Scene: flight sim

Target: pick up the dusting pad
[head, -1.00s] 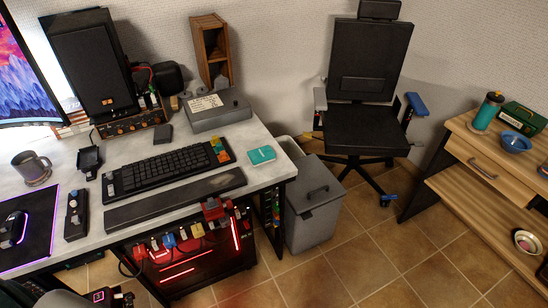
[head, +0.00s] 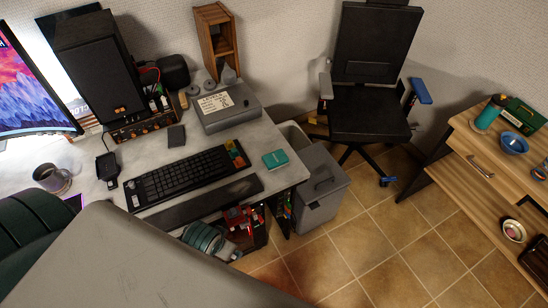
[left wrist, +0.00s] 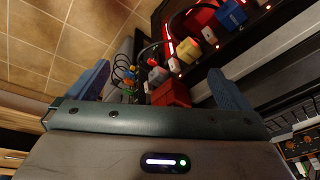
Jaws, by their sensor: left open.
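A small flat teal item (head: 275,159), which may be the dusting pad, lies near the desk's right front corner in the head view. It does not show in the left wrist view. My left gripper is low in front of the desk's front edge, left of and below the teal item; its jaws are hard to make out in the head view. In the left wrist view my left gripper (left wrist: 157,85) has its two blue fingers wide apart with nothing held. Red connectors (left wrist: 172,92) and cables show beyond them. My right gripper is not in view.
A keyboard (head: 187,176) and a grey box (head: 226,108) are on the desk. A grey bin (head: 320,190) stands against its right side. A black chair (head: 368,115) stands behind, and a wooden table (head: 480,150) is at right. Tiled floor between is clear.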

